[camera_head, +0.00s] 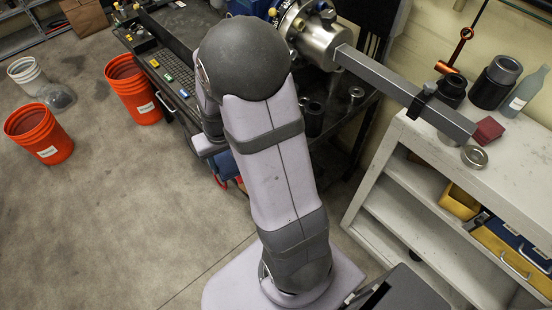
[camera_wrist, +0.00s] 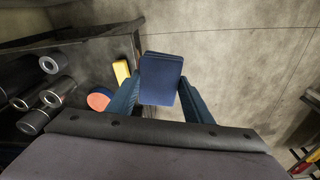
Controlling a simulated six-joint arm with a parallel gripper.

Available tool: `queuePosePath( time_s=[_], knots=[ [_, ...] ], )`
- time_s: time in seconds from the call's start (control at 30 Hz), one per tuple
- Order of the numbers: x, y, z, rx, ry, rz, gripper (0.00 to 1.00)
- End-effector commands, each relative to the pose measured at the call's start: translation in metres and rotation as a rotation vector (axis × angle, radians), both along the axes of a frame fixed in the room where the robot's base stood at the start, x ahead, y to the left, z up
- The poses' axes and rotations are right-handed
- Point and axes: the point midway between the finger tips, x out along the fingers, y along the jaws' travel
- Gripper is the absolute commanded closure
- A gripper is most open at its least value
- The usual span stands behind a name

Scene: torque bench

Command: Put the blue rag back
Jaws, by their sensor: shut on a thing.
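The blue rag (camera_wrist: 161,78) is a folded dark-blue block in the wrist view. My gripper (camera_wrist: 160,92) is shut on it, with one finger at each side. The rag is held above the grey floor, close to the edge of the dark bench. In the head view my arm hides most of the gripper.
The dark bench (camera_wrist: 90,38) holds several dark cylinders (camera_wrist: 57,90), a yellow block (camera_wrist: 121,72) and an orange round thing (camera_wrist: 98,101). Orange buckets (camera_head: 38,134) stand on open floor at left. A white shelf unit (camera_head: 410,190) with a dark-red block (camera_head: 488,130) stands at right.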

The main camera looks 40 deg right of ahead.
Motion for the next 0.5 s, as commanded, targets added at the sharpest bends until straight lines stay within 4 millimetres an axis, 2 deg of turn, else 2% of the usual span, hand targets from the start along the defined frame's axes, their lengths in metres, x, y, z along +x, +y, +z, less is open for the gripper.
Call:
queuePosePath(
  time_s=[0.03, 0.23, 0.4, 0.5],
  knots=[
    [-0.002, -0.022, -0.025, 0.0, -0.001, -0.058, 0.83],
    [0.001, -0.104, -0.059, -0.001, -0.003, -0.25, 0.83],
    [0.003, -0.162, -0.065, -0.002, -0.004, -0.374, 0.83],
    [0.007, -0.181, -0.055, -0.003, -0.005, -0.416, 0.83]
  ],
)
